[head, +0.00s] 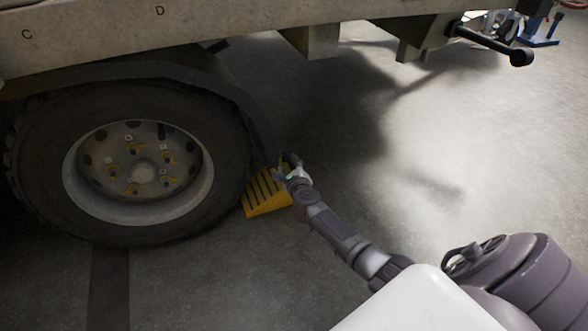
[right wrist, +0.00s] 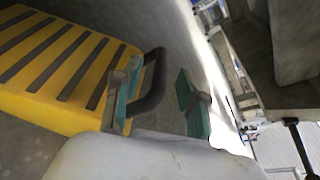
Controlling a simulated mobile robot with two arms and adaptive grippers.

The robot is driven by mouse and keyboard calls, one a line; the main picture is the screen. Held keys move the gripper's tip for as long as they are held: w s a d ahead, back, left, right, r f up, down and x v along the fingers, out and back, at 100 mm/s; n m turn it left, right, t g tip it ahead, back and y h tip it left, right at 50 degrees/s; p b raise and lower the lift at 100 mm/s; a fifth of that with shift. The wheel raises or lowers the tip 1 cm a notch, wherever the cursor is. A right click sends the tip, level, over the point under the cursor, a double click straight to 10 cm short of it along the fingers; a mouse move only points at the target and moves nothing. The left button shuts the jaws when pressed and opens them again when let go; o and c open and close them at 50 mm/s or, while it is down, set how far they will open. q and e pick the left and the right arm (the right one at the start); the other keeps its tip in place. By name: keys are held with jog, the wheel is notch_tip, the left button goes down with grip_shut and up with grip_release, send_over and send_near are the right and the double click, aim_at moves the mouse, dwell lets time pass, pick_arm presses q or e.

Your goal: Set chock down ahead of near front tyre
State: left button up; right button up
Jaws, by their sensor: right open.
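The yellow chock (head: 266,194) with dark ribs sits on the floor just to the right of the tyre (head: 232,150), its sloped face toward the tread. From the head view I cannot tell whether it touches the tyre. My right gripper (head: 288,168) is at the chock's right end. In the right wrist view the chock (right wrist: 60,70) fills the left side, with its dark handle (right wrist: 152,82) at its end. My right gripper (right wrist: 158,102) is open, one finger on each side of the handle. My left gripper is not in view.
The trailer frame (head: 180,28) runs overhead, with brackets hanging below it and a black-ended bar (head: 490,42) at the upper right. A blue stand (head: 540,35) is at the far right. The floor (head: 430,190) right of the chock is clear.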

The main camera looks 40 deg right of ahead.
jog(key=p+v, duration=0.3)
jog(key=v, duration=0.5)
jog(key=shift+s+p, duration=0.2)
jog(key=shift+p, duration=0.15)
jog(key=shift+a+r, duration=0.1)
